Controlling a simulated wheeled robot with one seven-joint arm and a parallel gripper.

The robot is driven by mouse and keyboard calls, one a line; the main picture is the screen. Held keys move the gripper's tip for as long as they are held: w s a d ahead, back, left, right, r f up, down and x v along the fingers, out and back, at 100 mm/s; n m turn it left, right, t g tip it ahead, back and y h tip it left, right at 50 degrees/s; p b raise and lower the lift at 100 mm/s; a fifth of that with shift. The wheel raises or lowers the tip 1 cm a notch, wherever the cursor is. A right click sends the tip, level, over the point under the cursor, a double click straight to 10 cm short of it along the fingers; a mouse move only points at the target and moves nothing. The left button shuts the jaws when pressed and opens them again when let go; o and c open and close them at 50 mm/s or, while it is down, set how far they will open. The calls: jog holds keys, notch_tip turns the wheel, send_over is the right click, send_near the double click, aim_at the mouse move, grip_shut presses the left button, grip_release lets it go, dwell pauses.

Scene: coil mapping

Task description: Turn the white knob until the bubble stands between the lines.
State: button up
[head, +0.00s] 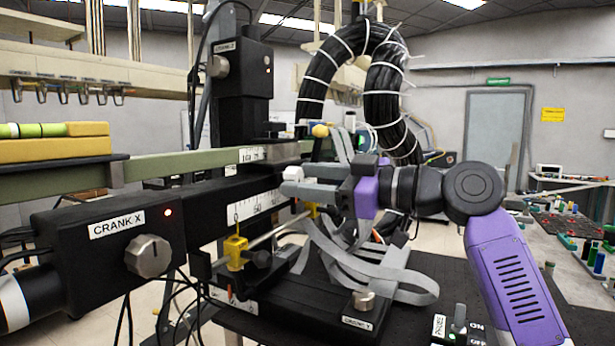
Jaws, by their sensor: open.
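No bubble or lines of a level can be told at this size. A yellow bracket (235,253) with a pale rod (276,232) and a black thumb knob stands below and left of the gripper.
Silver knobs sit on the CRANK X box (118,258), the CRANK Y base (357,322) and the CRANK Z column (241,100). Grey ribbon cables (375,272) loop below my gripper. A thick black cable bundle (385,85) arches behind it. A PROBE switch (459,318) stands at the front.

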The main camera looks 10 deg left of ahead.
grip_shut()
jog(key=shift+m, duration=0.4)
jog(key=shift+r+m+p, duration=0.1)
jog(key=shift+m+p, duration=0.5)
jog(key=shift+m, duration=0.3)
jog(key=shift+s+m+p, duration=0.1)
jog(key=shift+m+p, duration=0.55)
jog(key=shift+m, duration=0.95)
grip_release()
